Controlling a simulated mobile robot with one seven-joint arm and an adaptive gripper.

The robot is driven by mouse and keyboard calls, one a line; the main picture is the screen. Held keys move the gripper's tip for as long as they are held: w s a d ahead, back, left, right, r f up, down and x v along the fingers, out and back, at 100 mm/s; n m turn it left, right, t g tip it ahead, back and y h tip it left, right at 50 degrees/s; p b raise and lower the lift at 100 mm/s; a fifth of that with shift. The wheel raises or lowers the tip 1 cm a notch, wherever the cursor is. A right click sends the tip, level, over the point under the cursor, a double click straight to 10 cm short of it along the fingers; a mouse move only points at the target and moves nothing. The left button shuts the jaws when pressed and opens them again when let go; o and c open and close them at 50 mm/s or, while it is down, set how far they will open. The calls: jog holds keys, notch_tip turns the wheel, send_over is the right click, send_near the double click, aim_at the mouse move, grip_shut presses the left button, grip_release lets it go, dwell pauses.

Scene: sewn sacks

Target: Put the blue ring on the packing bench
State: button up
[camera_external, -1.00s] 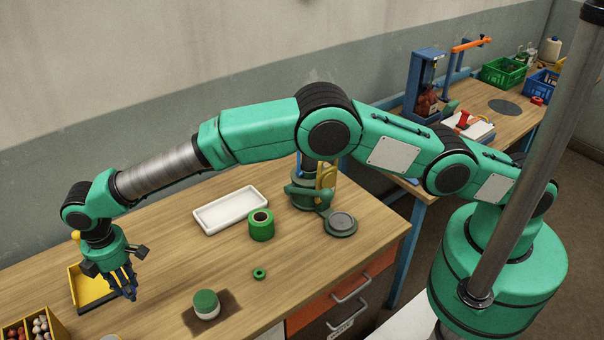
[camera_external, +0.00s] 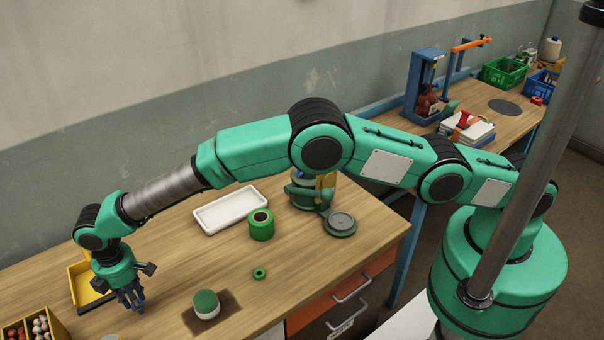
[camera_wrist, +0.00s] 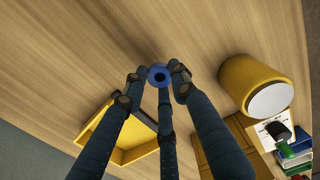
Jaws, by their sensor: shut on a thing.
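In the wrist view the blue ring (camera_wrist: 159,75) is between the tips of my gripper's fingers (camera_wrist: 158,82), which are shut on it. In the external view my gripper (camera_external: 132,301) points down over the left part of the near wooden bench (camera_external: 160,262), beside the yellow tray. The ring cannot be made out there, and its height over the wood is hard to tell. A second wooden bench (camera_external: 470,98) stands at the back right. No label shows which one is the packing bench.
Near my gripper are a yellow tray (camera_external: 80,270), a divided box of balls (camera_external: 40,325) and a green-lidded jar (camera_external: 206,304). A white tray (camera_external: 230,210), green roll (camera_external: 261,226) and small green ring (camera_external: 259,273) lie further right. The far bench holds a press and crates (camera_external: 503,71).

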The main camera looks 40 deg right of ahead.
dwell(0.3)
jog(key=shift+f, duration=1.85)
jog(key=shift+f, duration=0.1)
jog(key=o, duration=0.9)
notch_tip(320, 180, up, 12)
jog(key=shift+r, duration=0.1)
